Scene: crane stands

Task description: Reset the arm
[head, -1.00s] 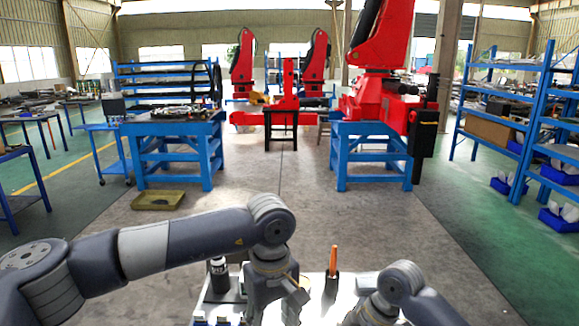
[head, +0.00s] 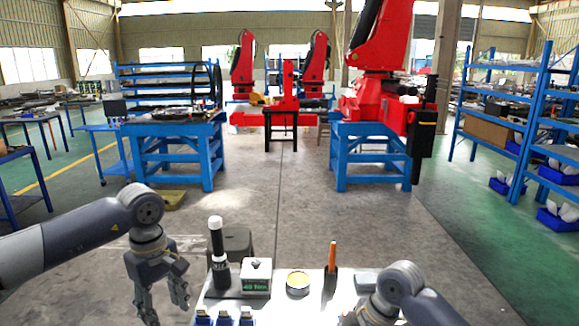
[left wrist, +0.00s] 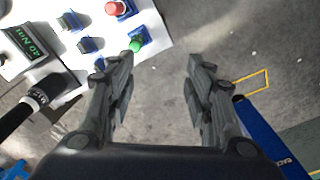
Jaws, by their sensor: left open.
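My left gripper (head: 163,300) hangs open and empty over the floor, just left of the white worktop (head: 310,302). In the left wrist view its two fingers (left wrist: 162,66) are spread apart with only grey floor between them. The worktop's edge shows at the upper left there. My right arm (head: 400,290) comes in at the lower right of the head view, low over the worktop; its fingers are not visible.
On the worktop stand a black tool with a white top (head: 217,250), a box with a green display (head: 257,277), a round tin (head: 298,283) and an orange-handled tool (head: 332,262). Blue switch bases (head: 225,317) line the front.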

